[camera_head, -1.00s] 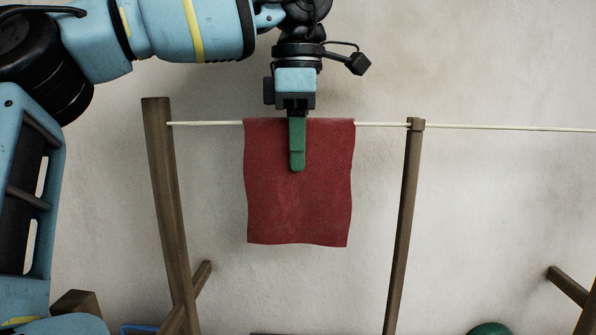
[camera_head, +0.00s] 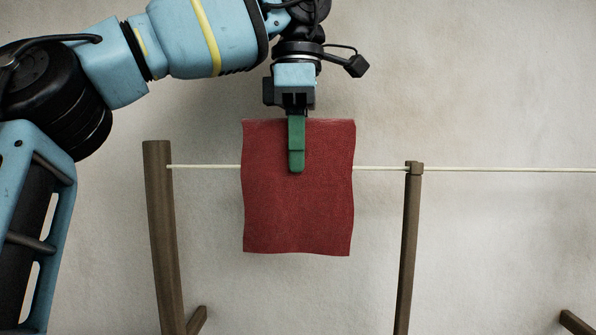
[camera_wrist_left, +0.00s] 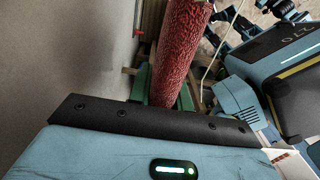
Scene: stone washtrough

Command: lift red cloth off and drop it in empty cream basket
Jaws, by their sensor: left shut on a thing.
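The red cloth (camera_head: 298,215) hangs from my left gripper (camera_head: 296,165), its top edge clearly above the clothesline (camera_head: 205,167). The line passes out of sight behind the cloth. I cannot tell whether a rear fold still hangs on the line's far side. One green finger lies over the upper front of the cloth. In the left wrist view the cloth (camera_wrist_left: 178,50) runs between the two green fingers of the left gripper (camera_wrist_left: 163,92), which is shut on it. My right gripper is not in view. No cream basket is in view.
A wooden post (camera_head: 160,230) stands left of the cloth, and another wooden post (camera_head: 409,240) stands to the right; the line spans both. A plain pale wall (camera_head: 490,90) is behind. The space above the line to the right is clear.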

